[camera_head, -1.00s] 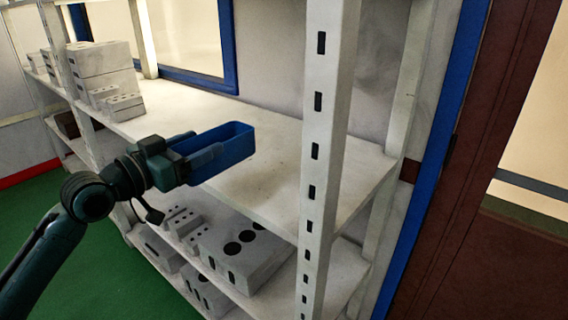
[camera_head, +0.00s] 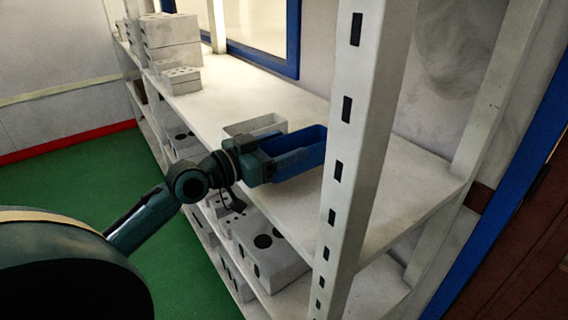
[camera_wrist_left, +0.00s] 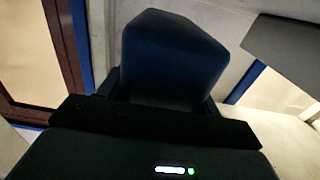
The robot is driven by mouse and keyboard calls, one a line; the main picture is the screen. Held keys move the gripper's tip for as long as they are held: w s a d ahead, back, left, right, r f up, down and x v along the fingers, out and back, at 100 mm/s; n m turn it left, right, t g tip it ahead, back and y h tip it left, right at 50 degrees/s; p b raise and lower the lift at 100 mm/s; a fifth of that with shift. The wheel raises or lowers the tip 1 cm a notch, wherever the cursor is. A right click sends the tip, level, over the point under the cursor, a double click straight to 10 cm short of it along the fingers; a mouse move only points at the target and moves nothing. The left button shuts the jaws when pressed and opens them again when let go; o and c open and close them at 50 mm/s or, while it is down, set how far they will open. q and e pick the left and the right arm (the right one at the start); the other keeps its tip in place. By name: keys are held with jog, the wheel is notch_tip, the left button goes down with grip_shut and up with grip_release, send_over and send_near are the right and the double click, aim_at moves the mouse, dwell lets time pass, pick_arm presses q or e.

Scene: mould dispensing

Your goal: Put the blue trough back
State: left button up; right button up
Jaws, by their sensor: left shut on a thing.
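The blue trough (camera_head: 301,156) is an open-topped box over the middle shelf board in the head view. My left gripper (camera_head: 272,160) is shut on its near left end. In the left wrist view the trough (camera_wrist_left: 168,60) fills the middle, dark blue, beyond the gripper body; the fingertips are hard to make out. My right gripper is not in view.
A white trough (camera_head: 255,126) stands on the shelf board (camera_head: 400,185) just behind the blue one. The slotted white post (camera_head: 345,150) stands close to its right. White blocks (camera_head: 170,45) sit at the far left; a block with dark holes (camera_head: 265,245) lies below.

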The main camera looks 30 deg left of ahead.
pick_arm(q)
jog(key=shift+f+b, duration=0.3)
jog(key=shift+f, duration=1.55)
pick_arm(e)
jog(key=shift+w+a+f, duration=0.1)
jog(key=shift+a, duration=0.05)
pick_arm(q)
jog(key=o, duration=0.6)
jog(key=shift+f, duration=0.1)
jog(key=o, duration=0.4)
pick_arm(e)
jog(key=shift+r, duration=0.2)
pick_arm(q)
jog(key=shift+s+a+b, duration=0.2)
jog(key=shift+s+b, duration=0.1)
jog(key=shift+s, duration=0.1)
jog(key=b+v, duration=0.7)
jog(key=v, duration=0.4)
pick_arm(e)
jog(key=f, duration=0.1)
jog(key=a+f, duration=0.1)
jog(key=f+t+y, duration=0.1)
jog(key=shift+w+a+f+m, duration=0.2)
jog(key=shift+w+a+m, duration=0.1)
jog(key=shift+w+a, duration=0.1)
